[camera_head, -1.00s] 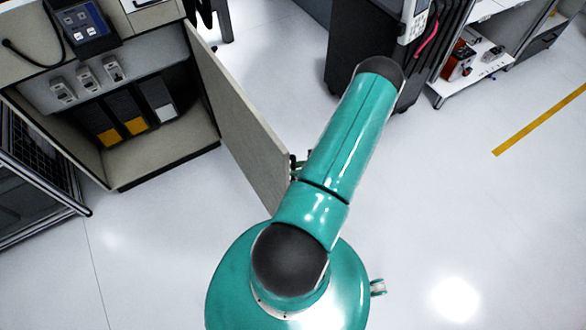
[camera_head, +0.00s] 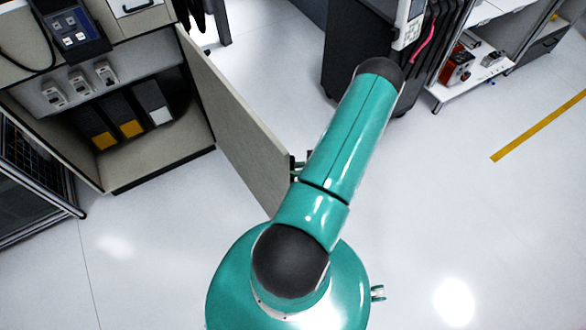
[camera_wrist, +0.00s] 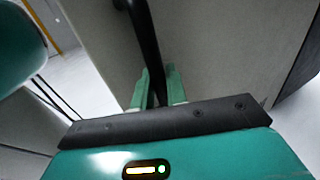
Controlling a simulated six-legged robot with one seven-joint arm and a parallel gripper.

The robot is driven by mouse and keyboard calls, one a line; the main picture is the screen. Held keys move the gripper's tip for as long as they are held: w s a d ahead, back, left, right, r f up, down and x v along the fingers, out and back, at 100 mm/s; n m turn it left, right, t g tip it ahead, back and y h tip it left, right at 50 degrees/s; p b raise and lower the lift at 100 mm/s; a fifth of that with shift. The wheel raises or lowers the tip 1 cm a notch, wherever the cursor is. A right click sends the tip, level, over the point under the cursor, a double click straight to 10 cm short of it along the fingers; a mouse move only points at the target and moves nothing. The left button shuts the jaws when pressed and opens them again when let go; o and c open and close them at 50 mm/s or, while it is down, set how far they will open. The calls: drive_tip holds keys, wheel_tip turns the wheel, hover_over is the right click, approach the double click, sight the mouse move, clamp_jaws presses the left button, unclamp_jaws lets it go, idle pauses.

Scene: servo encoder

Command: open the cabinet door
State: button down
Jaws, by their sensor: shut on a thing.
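The beige cabinet door (camera_head: 235,125) stands wide open in the head view, swung out from the right side of the cabinet (camera_head: 165,167). Its free edge reaches to my arm. In the wrist view the door's panel (camera_wrist: 225,50) fills much of the picture, with a black bar handle (camera_wrist: 143,40) running down its face. My gripper (camera_wrist: 160,88) has its green fingers on either side of the handle's lower part, shut on it. In the head view my arm hides most of my gripper; only a small part shows at the door's edge.
Inside the cabinet are several dark binders with yellow and white labels (camera_head: 128,118) and small grey devices (camera_head: 80,85). A dark cabinet (camera_head: 350,45) stands behind my arm. A dark-framed rack (camera_head: 35,180) is at left.

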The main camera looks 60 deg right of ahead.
drive_tip(key=shift+a, duration=0.1)
drive_tip(key=c, duration=1.5)
unclamp_jaws()
drive_tip(key=v, duration=1.3)
drive_tip(key=shift+s, duration=0.35)
drive_tip(key=shift+f, duration=0.1)
